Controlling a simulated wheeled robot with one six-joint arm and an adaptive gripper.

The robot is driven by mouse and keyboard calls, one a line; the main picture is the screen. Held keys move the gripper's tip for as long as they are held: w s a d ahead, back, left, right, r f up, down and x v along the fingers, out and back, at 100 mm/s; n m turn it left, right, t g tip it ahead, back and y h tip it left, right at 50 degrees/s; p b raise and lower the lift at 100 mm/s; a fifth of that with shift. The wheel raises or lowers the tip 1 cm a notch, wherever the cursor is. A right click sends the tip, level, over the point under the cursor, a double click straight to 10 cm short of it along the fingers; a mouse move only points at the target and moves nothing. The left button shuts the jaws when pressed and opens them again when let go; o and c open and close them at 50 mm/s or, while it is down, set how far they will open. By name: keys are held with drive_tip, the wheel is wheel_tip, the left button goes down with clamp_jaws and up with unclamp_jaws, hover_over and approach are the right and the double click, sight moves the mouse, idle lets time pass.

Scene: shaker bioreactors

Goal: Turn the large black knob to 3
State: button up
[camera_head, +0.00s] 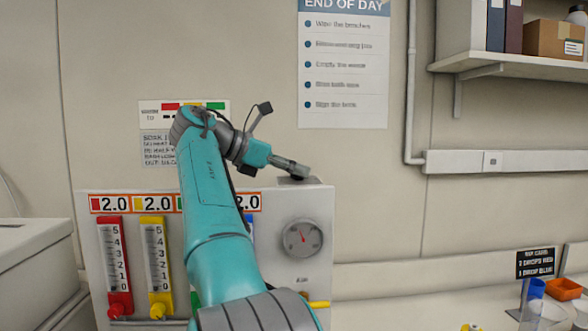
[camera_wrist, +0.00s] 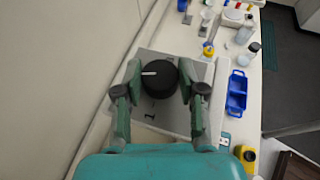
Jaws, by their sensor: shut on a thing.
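The large black knob (camera_wrist: 160,80) sits on a grey plate (camera_wrist: 145,120) in the wrist view. Its white pointer line points to the left of that picture. A "1" is printed on the plate below the knob; no other number is readable. My gripper (camera_wrist: 159,72) has one finger on each side of the knob and is shut on it. In the head view my gripper (camera_head: 301,172) is at the top of the panel box (camera_head: 320,250), and the knob cannot be made out there.
The panel front bears a red flow tube (camera_head: 113,260), a yellow flow tube (camera_head: 155,260) and a round gauge (camera_head: 303,238). My arm hides the panel's middle. In the wrist view, a blue tray (camera_wrist: 237,93) and several bottles stand on the bench. A wall shelf (camera_head: 500,62) is at upper right.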

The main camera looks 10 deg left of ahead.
drive_tip(key=o, duration=1.1)
drive_tip(key=shift+o, duration=0.2)
drive_tip(key=shift+d+n+t+y, duration=0.1)
drive_tip(key=shift+n+t+y, duration=0.7)
drive_tip(key=shift+n+t, duration=0.15)
